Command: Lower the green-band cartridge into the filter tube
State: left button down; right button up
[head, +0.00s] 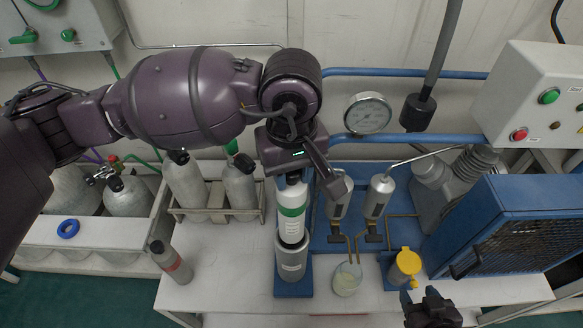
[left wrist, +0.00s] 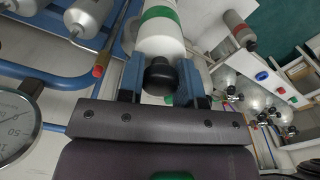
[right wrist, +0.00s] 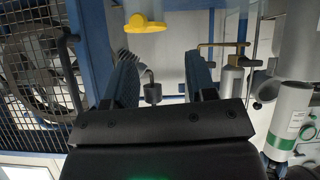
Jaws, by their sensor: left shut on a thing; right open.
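The green-band cartridge (head: 292,222) is white and upright at the centre of the head view. Its lower end meets the mouth of the grey filter tube (head: 292,264), which stands on a blue base; how deep it sits inside is unclear. My left gripper (head: 293,178) is above it. In the left wrist view, the blue fingers (left wrist: 160,82) are shut on the cartridge's black knob (left wrist: 160,76). The cartridge also shows in the right wrist view (right wrist: 290,103), below the tube in that picture. My right gripper (head: 422,296) is open and empty at the front right.
A red-band cartridge (head: 171,263) stands on the white table to the left. A glass jar (head: 346,280) and a yellow-topped container (head: 405,267) stand right of the tube. A blue caged machine (head: 510,225) blocks the right side.

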jog(key=shift+s+f, duration=0.4)
jog(key=shift+a, duration=0.15)
pick_arm(q)
jog(key=shift+f+b, duration=0.4)
jog(key=shift+f, duration=0.1)
jog(key=shift+f+b, duration=0.35)
jog(key=shift+f, duration=0.3)
jog(key=shift+f+b, duration=0.8)
jog(key=shift+f, duration=0.9)
jog(key=shift+f+b, duration=0.7)
jog(key=shift+f, duration=0.9)
pick_arm(e)
notch_tip(320, 180, down, 7)
jog(key=s+g, duration=0.1)
jog(key=s, duration=0.1)
jog(key=shift+s+r, duration=0.2)
jog(key=shift+s, duration=0.15)
